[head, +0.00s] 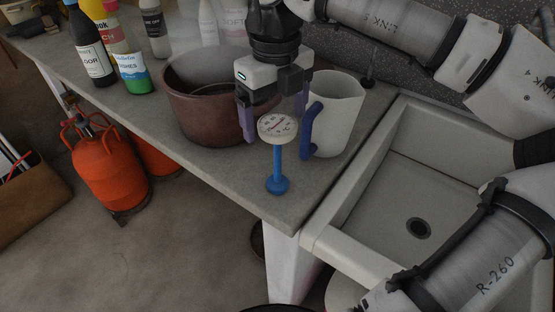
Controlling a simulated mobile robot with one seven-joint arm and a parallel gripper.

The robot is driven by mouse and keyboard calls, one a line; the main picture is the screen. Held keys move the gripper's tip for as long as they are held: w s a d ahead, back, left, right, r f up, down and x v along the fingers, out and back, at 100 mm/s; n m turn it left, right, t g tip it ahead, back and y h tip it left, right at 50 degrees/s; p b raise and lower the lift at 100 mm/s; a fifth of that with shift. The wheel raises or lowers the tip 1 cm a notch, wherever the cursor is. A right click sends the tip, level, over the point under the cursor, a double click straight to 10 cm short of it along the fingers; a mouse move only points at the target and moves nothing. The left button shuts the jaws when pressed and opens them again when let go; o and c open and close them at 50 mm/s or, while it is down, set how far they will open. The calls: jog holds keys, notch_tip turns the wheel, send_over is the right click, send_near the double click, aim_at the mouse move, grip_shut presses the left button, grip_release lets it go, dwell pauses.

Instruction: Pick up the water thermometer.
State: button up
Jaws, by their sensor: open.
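The water thermometer (277,153) stands upright on the grey worktop near its front corner. It has a round white dial with a red needle on top, a blue stem and a round blue foot. My gripper (274,130) points down just behind and above the dial. Its two purple fingers are spread apart, one to the left of the dial and one to the right and farther back. The dial overlaps the gap between the fingers in this view. I cannot tell how far behind the thermometer the fingers are. Nothing is seen held.
A brown pot (206,108) stands close on the left. A white jug (339,110) with a blue handle stands close on the right. A sink (450,165) lies to the right. Several bottles (128,55) stand at back left. The worktop's front edge (225,183) is near.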

jog(key=p, duration=0.2)
send_over(278, 159)
jog(key=f, duration=0.4)
jog(key=shift+w+f, duration=0.1)
jog(key=shift+w, duration=0.25)
jog(key=shift+f, duration=0.5)
jog(key=c, duration=1.4)
